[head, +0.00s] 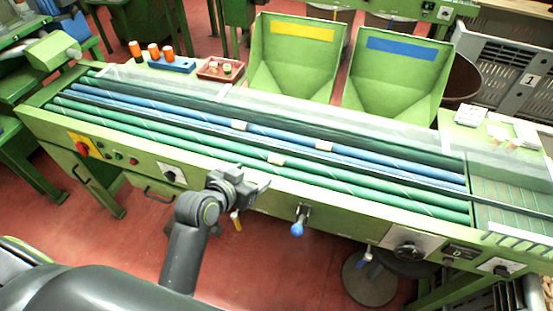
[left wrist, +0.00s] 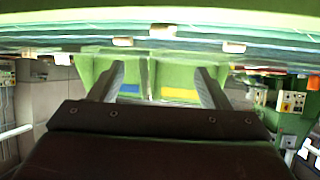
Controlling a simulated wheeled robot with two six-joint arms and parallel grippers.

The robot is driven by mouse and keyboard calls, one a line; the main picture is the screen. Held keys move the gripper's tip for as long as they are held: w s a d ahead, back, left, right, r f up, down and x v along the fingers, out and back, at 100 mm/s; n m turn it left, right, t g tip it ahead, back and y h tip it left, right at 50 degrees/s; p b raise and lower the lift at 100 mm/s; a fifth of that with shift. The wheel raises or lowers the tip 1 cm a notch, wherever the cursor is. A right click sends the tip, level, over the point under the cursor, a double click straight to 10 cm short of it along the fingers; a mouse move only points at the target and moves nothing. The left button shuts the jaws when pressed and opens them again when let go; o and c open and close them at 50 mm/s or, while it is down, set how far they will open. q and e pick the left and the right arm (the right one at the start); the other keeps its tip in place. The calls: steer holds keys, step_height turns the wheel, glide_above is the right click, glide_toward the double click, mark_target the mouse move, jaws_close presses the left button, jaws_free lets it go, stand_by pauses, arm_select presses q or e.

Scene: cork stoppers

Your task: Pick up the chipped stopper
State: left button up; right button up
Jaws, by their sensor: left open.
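Three pale cork stoppers lie apart on the rollers of the green sorting table. One (head: 276,159) is on the near green roller, one (head: 324,146) on a blue roller to the right, and one (head: 239,125) farther back to the left. I cannot tell which is chipped. The left wrist view, which is upside down and blurred, also shows the near stopper (left wrist: 163,30), the right one (left wrist: 122,41) and the far one (left wrist: 234,47). My left gripper (head: 262,187) is open and empty at the table's front edge, nearest the near stopper. My right gripper is not in view.
Two green bins stand behind the rollers, one with a yellow label (head: 302,32) and one with a blue label (head: 402,48). A small red tray (head: 221,70) and a blue rack (head: 172,66) with orange-topped items stand at the back left. A blue-knobbed lever (head: 297,228) projects from the front panel.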

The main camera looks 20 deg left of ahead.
arm_select(q)
steer(key=p, duration=0.1)
glide_toward(276, 158)
steer(key=x, duration=0.3)
steer(key=shift+w+d+f, duration=0.2)
steer(key=shift+w+d, duration=0.05)
steer(key=shift+d, duration=0.05)
steer(key=shift+a+p+x, duration=0.1)
steer(key=shift+p+x, duration=0.2)
steer(key=shift+x, duration=0.8)
steer(key=shift+a+p+x, duration=0.15)
steer(key=shift+p+x, duration=0.15)
steer(key=shift+x, duration=0.75)
steer(key=shift+w+d+f, duration=0.1)
steer(key=shift+w+f, duration=0.1)
steer(key=shift+w, duration=0.3)
steer(key=c, duration=1)
